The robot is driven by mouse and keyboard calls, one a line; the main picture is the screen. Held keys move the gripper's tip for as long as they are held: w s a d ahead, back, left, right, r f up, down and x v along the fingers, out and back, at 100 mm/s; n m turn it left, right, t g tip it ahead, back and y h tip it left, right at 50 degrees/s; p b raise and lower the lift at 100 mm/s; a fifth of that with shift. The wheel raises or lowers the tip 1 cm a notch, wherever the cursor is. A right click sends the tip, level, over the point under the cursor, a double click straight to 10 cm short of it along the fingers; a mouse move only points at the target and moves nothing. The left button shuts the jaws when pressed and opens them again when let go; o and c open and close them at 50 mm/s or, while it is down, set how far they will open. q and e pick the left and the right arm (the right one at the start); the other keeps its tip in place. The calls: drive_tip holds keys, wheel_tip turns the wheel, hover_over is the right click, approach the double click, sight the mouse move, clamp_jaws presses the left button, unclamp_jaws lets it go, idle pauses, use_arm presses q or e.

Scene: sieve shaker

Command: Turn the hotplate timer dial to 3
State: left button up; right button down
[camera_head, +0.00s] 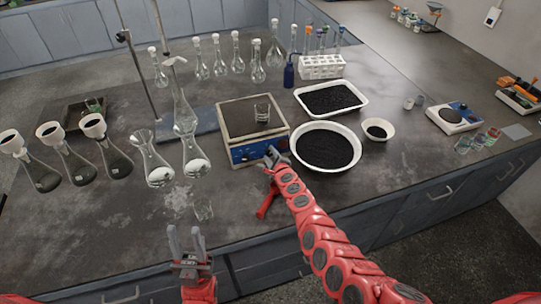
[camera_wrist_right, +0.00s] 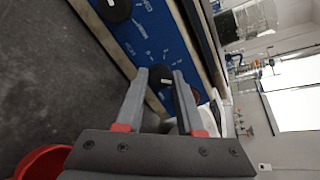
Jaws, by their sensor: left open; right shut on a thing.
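The hotplate (camera_head: 229,108) stands mid-bench with a glass beaker (camera_head: 262,108) on its top. Its blue front panel (camera_head: 244,154) faces me. My right gripper (camera_head: 272,158) is at the right part of this panel. In the right wrist view the gripper (camera_wrist_right: 168,82) has its fingers on both sides of a black dial (camera_wrist_right: 161,74) with a pale mark and is shut on it. A second black dial (camera_wrist_right: 113,9) is farther along the panel, clear of the fingers. The printed numbers are too small to read.
A round white bowl (camera_head: 291,150) of black grains stands close right of the hotplate, beside my right arm. Flasks with funnels (camera_head: 75,163) and clear flasks (camera_head: 155,166) stand to the left.

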drive_tip(key=shift+f, duration=0.1)
idle(0.4)
drive_tip(key=c, duration=0.5)
unclamp_jaws()
drive_tip(key=shift+s+d+r+p, duration=0.15)
drive_tip(key=shift+s+r+p, duration=0.15)
drive_tip(key=shift+p, duration=0.2)
drive_tip(key=shift+p+v, duration=2.75)
drive_tip(key=shift+v, duration=5.6)
drive_tip(key=shift+f, duration=0.2)
